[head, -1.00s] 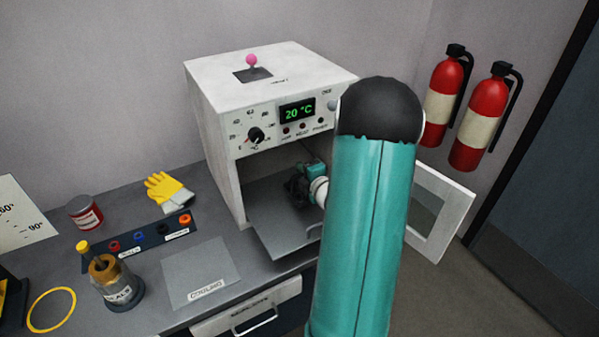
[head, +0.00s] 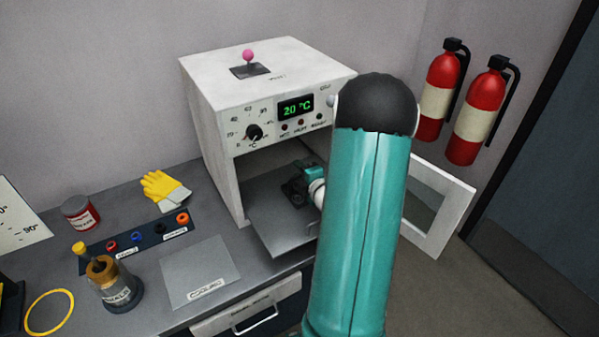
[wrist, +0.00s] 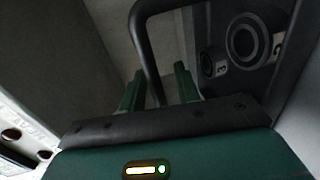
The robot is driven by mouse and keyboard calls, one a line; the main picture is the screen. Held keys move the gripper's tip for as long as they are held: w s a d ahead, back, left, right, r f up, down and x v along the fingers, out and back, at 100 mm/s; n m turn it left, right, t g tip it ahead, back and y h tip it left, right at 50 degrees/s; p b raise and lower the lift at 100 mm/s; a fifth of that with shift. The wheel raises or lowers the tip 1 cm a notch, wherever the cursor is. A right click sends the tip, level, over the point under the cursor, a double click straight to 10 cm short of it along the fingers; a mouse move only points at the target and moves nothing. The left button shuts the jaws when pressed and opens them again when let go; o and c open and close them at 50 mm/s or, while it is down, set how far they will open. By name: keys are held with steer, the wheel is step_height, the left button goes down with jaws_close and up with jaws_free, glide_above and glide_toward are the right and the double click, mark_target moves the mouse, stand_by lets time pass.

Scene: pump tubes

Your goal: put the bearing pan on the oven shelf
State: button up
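The oven (head: 265,85) stands open at the back of the bench. Its grey shelf (head: 278,225) sticks out through the opening. My gripper (head: 300,188) is inside the opening, just above the shelf. My arm hides part of the oven's right side. In the wrist view, the dark bearing pan (wrist: 222,92) carries ring-shaped bearings (wrist: 245,42) on small tags, at the upper right. Its dark looped handle (wrist: 142,38) passes between my two green fingers (wrist: 160,68). The fingers stand apart, with a gap beside the handle. In the head view the pan is hard to make out.
The oven door (head: 440,205) hangs open at the right. A cooling plate (head: 200,270), a rack of coloured rings (head: 135,242), yellow gloves (head: 165,188), a red can (head: 80,213) and a bottle (head: 115,285) are on the bench at left. Two fire extinguishers (head: 480,110) hang at right.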

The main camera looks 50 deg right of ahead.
steer(key=shift+r, duration=0.1)
steer(key=shift+s+r, duration=0.1)
steer(key=shift+r, duration=0.05)
steer(key=v, duration=1.2)
steer(key=w+a+r+m+g, duration=0.5)
steer(key=w+a+r+m, duration=0.2)
steer(key=w+a+r, duration=0.3)
steer(key=s+a+r+m+g+y, duration=0.1)
steer(key=s+a, duration=0.3)
steer(key=a, duration=0.4)
steer(key=s+a+r+m+g+y, duration=0.2)
steer(key=s+a, duration=0.3)
steer(key=a, duration=0.4)
steer(key=s+a+r+m+g+y, duration=0.1)
steer(key=s+a+r+m, duration=0.3)
steer(key=a, duration=0.5)
steer(key=shift+s+y, duration=0.3)
steer(key=shift+y, duration=0.3)
